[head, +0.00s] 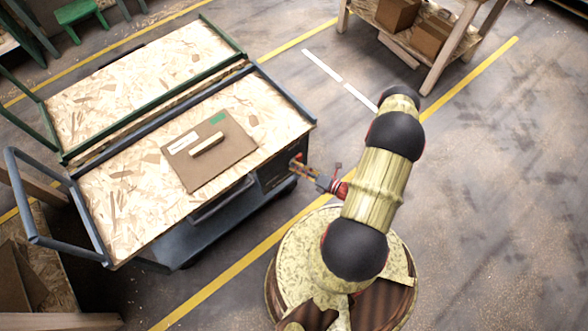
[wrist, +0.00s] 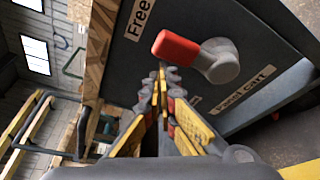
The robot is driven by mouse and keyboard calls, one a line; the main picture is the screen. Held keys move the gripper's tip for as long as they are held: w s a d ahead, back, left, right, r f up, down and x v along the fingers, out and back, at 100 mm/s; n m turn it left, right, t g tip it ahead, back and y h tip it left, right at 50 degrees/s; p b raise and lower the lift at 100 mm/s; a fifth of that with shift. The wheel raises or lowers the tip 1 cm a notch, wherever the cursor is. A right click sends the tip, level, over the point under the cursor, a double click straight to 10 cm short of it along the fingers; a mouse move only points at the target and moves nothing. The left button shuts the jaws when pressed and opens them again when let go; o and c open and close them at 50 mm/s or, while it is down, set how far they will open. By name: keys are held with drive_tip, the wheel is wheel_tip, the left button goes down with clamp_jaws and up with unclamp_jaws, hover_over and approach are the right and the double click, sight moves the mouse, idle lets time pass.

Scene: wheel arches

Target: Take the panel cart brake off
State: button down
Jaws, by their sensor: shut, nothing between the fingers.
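The panel cart (head: 120,205) has a blue-grey frame and a chipboard top. Its dark end face (wrist: 265,85) fills much of the wrist view and bears the words "Panel cart". The brake lever there has a red grip (wrist: 176,48) and a round grey pivot (wrist: 219,60). The grip points left from the pivot in the wrist view, below the word "Free" (wrist: 140,18). My gripper (wrist: 162,75) is shut and empty, its tips just below the red grip; I cannot tell whether they touch. In the head view my gripper (head: 298,168) is at the cart's right end.
A brown board with a wooden handle (head: 207,145) lies on the cart top. A green-framed cart (head: 140,85) stands close behind. A wooden bench with boxes (head: 425,35) is at the top right. The floor to the right is clear.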

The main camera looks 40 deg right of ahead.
drive_tip(key=shift+d+r, duration=0.2)
drive_tip(key=shift+d, duration=0.2)
idle(0.4)
